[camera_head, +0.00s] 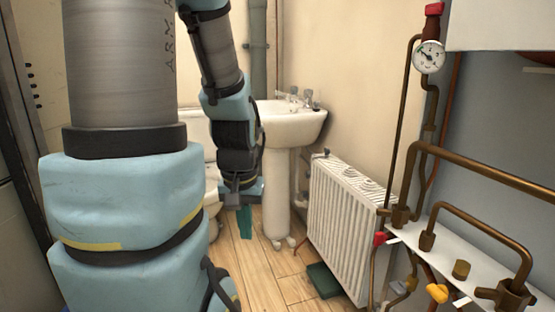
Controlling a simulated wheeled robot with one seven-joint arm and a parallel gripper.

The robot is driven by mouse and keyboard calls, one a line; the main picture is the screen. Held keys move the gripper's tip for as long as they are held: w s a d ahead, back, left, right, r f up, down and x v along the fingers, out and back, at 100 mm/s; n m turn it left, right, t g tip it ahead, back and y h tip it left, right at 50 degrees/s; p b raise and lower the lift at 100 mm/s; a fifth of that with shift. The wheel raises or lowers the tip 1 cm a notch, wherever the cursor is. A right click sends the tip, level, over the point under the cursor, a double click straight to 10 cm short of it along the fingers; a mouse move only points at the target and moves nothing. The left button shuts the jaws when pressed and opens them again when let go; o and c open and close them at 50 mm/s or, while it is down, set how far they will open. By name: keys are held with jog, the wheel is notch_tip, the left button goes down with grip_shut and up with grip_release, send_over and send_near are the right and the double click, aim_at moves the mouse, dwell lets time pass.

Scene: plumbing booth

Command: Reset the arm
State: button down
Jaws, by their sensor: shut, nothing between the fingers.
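My arm, grey and pale blue with black joints, fills the left of the head view and hangs down in front of the basin. My gripper (245,220) is at its lower end, pointing down over the wooden floor, left of the basin's pedestal. Its fingers look small and dark teal; they are shut with nothing held. The arm hides part of the toilet and the wall behind it.
A white basin (296,124) on a pedestal stands behind my arm, beside a partly hidden toilet (211,190). A white radiator (345,225) is to the right, a dark green box (323,281) below it. Copper pipes (490,172) and a gauge (429,56) line the right wall. Floor between is clear.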

notch_tip(320, 180, up, 22)
jog(key=p, duration=2)
jog(key=shift+p, duration=0.3)
